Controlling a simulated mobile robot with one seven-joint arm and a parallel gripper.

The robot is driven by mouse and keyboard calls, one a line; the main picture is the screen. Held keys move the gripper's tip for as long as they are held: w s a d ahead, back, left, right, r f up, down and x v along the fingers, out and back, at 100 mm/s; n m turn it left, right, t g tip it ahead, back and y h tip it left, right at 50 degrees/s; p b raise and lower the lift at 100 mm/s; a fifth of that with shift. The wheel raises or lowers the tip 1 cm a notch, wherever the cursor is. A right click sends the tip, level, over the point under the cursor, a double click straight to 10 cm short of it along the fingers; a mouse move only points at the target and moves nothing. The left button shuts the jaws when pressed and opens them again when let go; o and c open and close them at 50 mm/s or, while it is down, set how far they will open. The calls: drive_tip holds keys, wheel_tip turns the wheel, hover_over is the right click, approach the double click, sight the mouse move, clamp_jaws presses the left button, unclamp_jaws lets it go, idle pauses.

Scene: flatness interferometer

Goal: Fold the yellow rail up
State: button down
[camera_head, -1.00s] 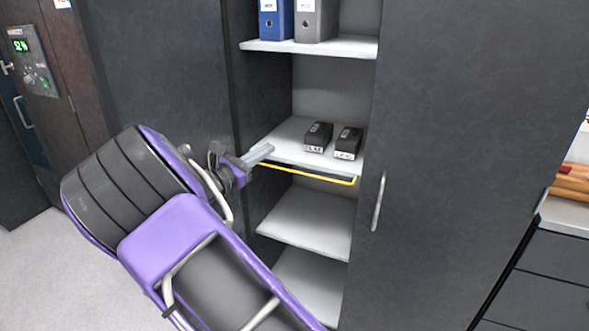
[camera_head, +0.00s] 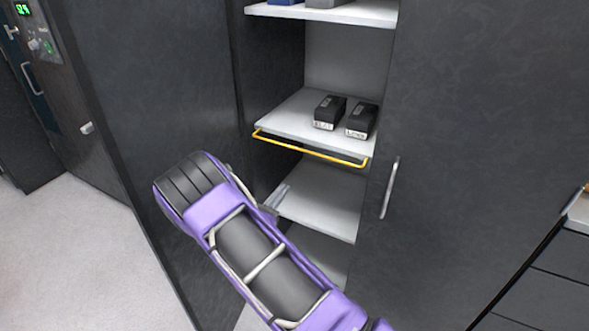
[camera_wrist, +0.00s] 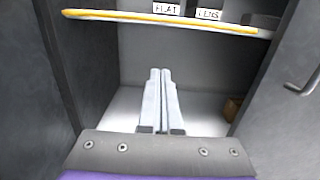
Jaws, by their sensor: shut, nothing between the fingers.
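The yellow rail (camera_head: 305,150) is a thin bar along the front edge of the middle shelf, which holds two black boxes. In the wrist view the rail (camera_wrist: 175,19) crosses the top of the picture. My gripper (camera_head: 279,194) is below and in front of the rail, at the cabinet's open front, partly hidden by my arm. In the wrist view my gripper (camera_wrist: 160,72) shows both fingers together, empty, pointing into the space under the rail. It is apart from the rail.
Two black boxes (camera_head: 329,112) (camera_head: 361,120) with white labels stand on the middle shelf (camera_head: 290,117). A lower shelf (camera_head: 325,205) is bare in the head view. A dark cabinet door with a handle (camera_head: 389,188) is at right. Dark panels bound the left.

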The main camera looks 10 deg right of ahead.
drive_tip(key=w+d+r, duration=0.4)
drive_tip(key=w+d, duration=0.2)
drive_tip(key=w, duration=0.2)
drive_tip(key=shift+w+d+r, duration=0.15)
drive_tip(key=shift+w+r, duration=0.1)
drive_tip(key=shift+r+p, duration=0.15)
drive_tip(key=shift+p, duration=0.2)
drive_tip(key=shift+r+g+y+p, duration=0.15)
drive_tip(key=shift+g+y+p, duration=0.15)
